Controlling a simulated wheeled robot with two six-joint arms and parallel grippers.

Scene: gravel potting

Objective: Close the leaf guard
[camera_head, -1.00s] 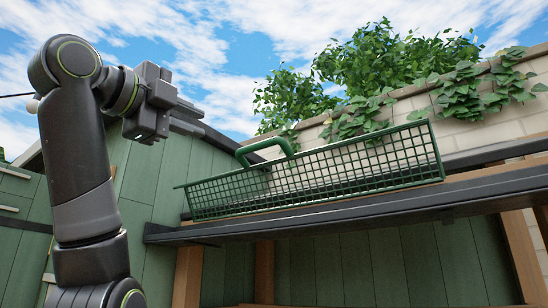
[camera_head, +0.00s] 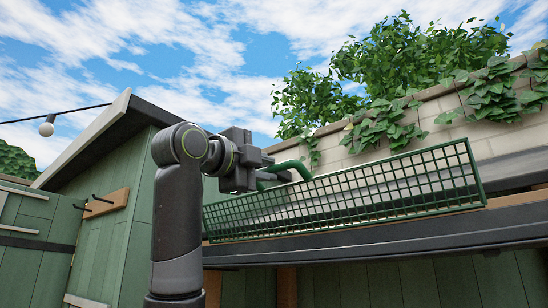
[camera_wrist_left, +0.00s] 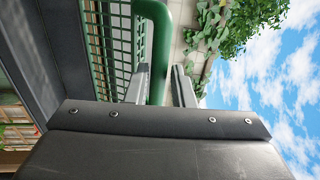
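The leaf guard (camera_head: 350,194) is a green wire mesh panel, standing tilted up along the dark gutter in the head view. Its mesh also shows at the left of the left wrist view (camera_wrist_left: 112,40). Its green handle (camera_head: 292,166) sticks out at the upper left edge. My left gripper (camera_head: 268,172) is at this handle. In the left wrist view, the handle (camera_wrist_left: 158,40) runs between the two fingers (camera_wrist_left: 160,82), one on each side. The fingers look apart, with a narrow gap beside the handle on the right. My right gripper is not in view.
The dark gutter (camera_head: 400,238) runs below the guard. Behind it is a pale brick wall (camera_head: 450,135) with ivy (camera_head: 385,125) and bushes. A green shed (camera_head: 115,230) with a sloping roof edge stands at the left, and a bulb (camera_head: 46,129) hangs beside it.

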